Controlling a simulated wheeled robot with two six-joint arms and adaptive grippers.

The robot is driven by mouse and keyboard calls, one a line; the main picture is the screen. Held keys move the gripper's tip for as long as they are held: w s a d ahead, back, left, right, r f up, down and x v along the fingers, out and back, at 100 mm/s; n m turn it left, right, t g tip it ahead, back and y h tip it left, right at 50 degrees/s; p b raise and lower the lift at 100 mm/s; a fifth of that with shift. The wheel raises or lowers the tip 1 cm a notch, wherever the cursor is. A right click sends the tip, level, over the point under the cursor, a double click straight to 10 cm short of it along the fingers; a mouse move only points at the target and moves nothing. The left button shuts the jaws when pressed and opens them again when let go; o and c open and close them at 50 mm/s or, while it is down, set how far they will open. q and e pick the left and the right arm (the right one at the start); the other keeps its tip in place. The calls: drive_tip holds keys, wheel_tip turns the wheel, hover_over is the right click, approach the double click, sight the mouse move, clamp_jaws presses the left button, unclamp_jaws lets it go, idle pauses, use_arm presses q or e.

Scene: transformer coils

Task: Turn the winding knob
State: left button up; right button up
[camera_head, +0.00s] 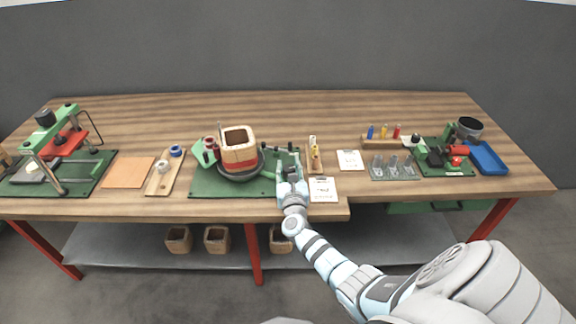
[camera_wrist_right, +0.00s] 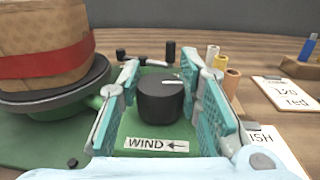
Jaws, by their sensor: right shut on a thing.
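The winding knob (camera_wrist_right: 160,98) is a black cylinder with a white mark line on top, standing upright on the green winder base (camera_wrist_right: 30,143). A white label reading WIND with a left-pointing arrow (camera_wrist_right: 157,145) lies in front of it. My right gripper (camera_wrist_right: 166,92) is shut on the knob, with one teal finger on each side. In the head view my right gripper (camera_head: 289,168) is at the right end of the green base (camera_head: 205,187) and hides the knob. A wooden square former (camera_head: 239,150) with a red band sits on the winder's black turntable. My left gripper is not in view.
Further right are a second card (camera_head: 350,160), clear cones (camera_head: 392,167) and a blue tray (camera_head: 487,157). A green-and-red press (camera_head: 58,140) stands far left.

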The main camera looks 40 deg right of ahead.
drive_tip(key=shift+w+a+f+m+g+h+b, duration=0.1)
drive_tip(key=shift+m+g+h+b, duration=0.1)
drive_tip(key=shift+m+g+h, duration=0.3)
drive_tip(key=shift+f+m+g+h+b, duration=0.1)
drive_tip(key=shift+m+g+h+b, duration=0.1)
drive_tip(key=shift+m+g+h, duration=0.3)
drive_tip(key=m+g+h+b, duration=0.1)
drive_tip(key=b, duration=0.1)
drive_tip(key=m+g+h+b, duration=0.3)
drive_tip(key=g+b, duration=0.1)
drive_tip(key=b, duration=0.1)
drive_tip(key=shift+f+h, duration=0.25)
drive_tip(key=shift+h, duration=0.05)
drive_tip(key=m+g+b, duration=0.2)
drive_tip(key=g+b, duration=0.1)
drive_tip(key=b, duration=0.3)
drive_tip(key=m+g+h+b, duration=0.1)
drive_tip(key=m+g+b, duration=0.1)
drive_tip(key=b, duration=0.4)
drive_tip(key=shift+r+m+g+h, duration=0.15)
drive_tip(key=shift+m+g+h, duration=0.15)
drive_tip(key=shift+g, duration=0.6)
drive_tip(key=shift+r+b, duration=0.1)
drive_tip(key=shift+b, duration=0.25)
drive_tip(key=shift+r+g, duration=0.2)
drive_tip(key=shift+g, duration=0.1)
